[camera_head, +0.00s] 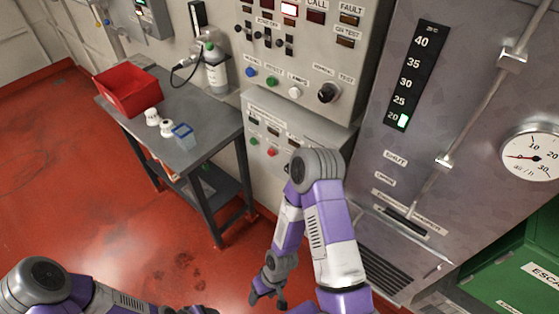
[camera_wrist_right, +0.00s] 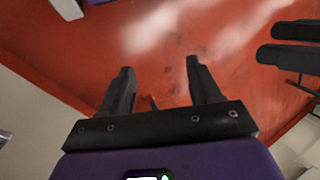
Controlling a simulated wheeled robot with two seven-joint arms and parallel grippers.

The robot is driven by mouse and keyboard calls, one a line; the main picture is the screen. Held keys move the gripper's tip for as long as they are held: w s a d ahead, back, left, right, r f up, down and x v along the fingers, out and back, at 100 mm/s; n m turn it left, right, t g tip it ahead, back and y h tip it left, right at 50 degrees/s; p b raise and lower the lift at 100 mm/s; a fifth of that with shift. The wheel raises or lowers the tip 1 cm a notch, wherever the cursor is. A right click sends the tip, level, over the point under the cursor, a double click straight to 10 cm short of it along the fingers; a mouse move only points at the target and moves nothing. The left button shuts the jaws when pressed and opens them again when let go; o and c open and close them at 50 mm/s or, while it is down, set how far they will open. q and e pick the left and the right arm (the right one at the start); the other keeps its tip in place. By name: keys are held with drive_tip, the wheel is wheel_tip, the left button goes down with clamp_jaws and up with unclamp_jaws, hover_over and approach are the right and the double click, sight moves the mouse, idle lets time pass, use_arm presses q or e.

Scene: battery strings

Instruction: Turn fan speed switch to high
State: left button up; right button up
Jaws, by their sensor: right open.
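No control in the head view can be read as the fan speed switch. The grey panel (camera_head: 312,110) has a black rotary knob (camera_head: 328,92) marked NORMAL and TEST. A lower panel (camera_head: 262,108) with small lamps and buttons is partly hidden by my right arm. My right gripper (camera_head: 267,297) hangs low in front of it, over the red floor. In the right wrist view the right gripper (camera_wrist_right: 158,72) is open and empty, with only floor between its fingers. My left arm enters at the bottom left; its gripper is mostly out of frame, its jaws unclear.
A grey table (camera_head: 215,125) at the left holds a red bin (camera_head: 128,91), white items and a bottle (camera_head: 216,72). The grey cabinet (camera_head: 455,100) at right carries a level scale (camera_head: 418,75), a round air gauge (camera_head: 531,156) and a slanting rod (camera_head: 480,110). Red floor is free at left.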

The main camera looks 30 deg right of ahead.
sight(286, 172)
drive_tip(key=w+d+f+n+g+h+b, duration=0.1)
drive_tip(key=w+d+n+h, duration=0.2)
drive_tip(key=d+n+h, duration=0.35)
drive_tip(key=w+d+f+n+g+h+b, duration=0.1)
drive_tip(key=w+d+n+g+h, duration=0.2)
drive_tip(key=d+n, duration=0.6)
drive_tip(key=w+d+r+n+t+h, duration=0.2)
drive_tip(key=w+r+n+t+h, duration=0.35)
drive_tip(key=w+r, duration=0.4)
drive_tip(key=w+d+r+n+t+h, duration=0.1)
drive_tip(key=w+r+n+t+h, duration=0.45)
drive_tip(key=w, duration=0.65)
drive_tip(key=shift+m+t+h, duration=0.25)
drive_tip(key=shift+m+t, duration=0.15)
drive_tip(key=shift+m, duration=0.45)
drive_tip(key=w+d, duration=0.1)
drive_tip(key=d, duration=0.1)
drive_tip(key=w+d+r, duration=0.1)
drive_tip(key=d, duration=0.3)
drive_tip(key=shift+w+d+r+b, duration=0.2)
drive_tip(key=shift+w+r+b, duration=0.15)
drive_tip(key=shift+w, duration=0.05)
drive_tip(key=shift+w+d, duration=0.15)
drive_tip(key=shift+d, duration=0.25)
use_arm(q)
drive_tip(key=f, duration=0.2)
drive_tip(key=shift+s+f, duration=0.3)
drive_tip(key=shift+f, duration=0.05)
